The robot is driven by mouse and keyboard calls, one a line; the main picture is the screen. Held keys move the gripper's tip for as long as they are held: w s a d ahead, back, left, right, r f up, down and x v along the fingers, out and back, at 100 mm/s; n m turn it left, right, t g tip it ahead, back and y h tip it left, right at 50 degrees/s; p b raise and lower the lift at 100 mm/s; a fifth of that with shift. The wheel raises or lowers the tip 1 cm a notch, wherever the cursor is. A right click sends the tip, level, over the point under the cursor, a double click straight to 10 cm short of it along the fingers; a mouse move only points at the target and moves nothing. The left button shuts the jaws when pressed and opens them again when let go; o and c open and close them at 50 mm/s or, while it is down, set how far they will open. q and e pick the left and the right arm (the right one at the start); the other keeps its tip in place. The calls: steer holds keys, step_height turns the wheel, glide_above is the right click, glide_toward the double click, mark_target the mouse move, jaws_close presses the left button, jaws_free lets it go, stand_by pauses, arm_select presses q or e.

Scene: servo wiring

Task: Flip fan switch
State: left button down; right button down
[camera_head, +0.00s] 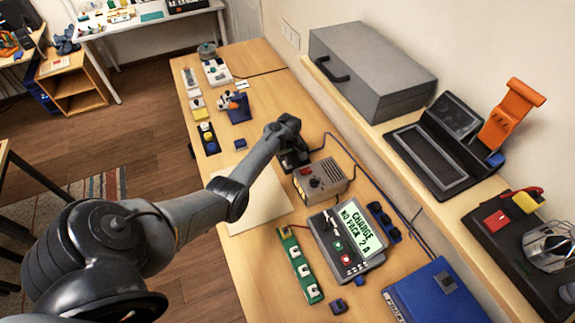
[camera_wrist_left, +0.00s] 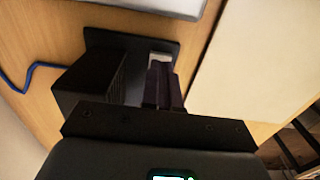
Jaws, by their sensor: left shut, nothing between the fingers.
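A black device with a flat base plate (camera_wrist_left: 105,38) and a raised block (camera_wrist_left: 90,80) lies under my left gripper (camera_wrist_left: 160,88) in the left wrist view. I take it to be the fan unit. A small light-grey piece, possibly its switch (camera_wrist_left: 159,58), shows on the plate just beyond my fingertips. My left gripper is shut and empty, and I cannot tell if it touches the piece. In the head view the dark device (camera_head: 293,161) is mostly hidden below my left gripper. My right gripper is not in view.
A beige box with a red knob (camera_head: 321,180) stands close by the device. A charger with a lit screen (camera_head: 345,240), a green strip (camera_head: 299,265) and a blue case (camera_head: 434,292) stand nearer. A pale sheet (camera_head: 262,205) lies left. A shelf (camera_head: 370,128) runs along the wall.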

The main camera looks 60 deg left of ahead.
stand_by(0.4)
arm_select(q)
steer(key=shift+f+b, duration=0.7)
steer(key=shift+f, duration=0.25)
stand_by(0.3)
steer(key=shift+r, duration=0.1)
step_height(320, 180, up, 7)
steer(key=p, duration=0.8)
stand_by(0.5)
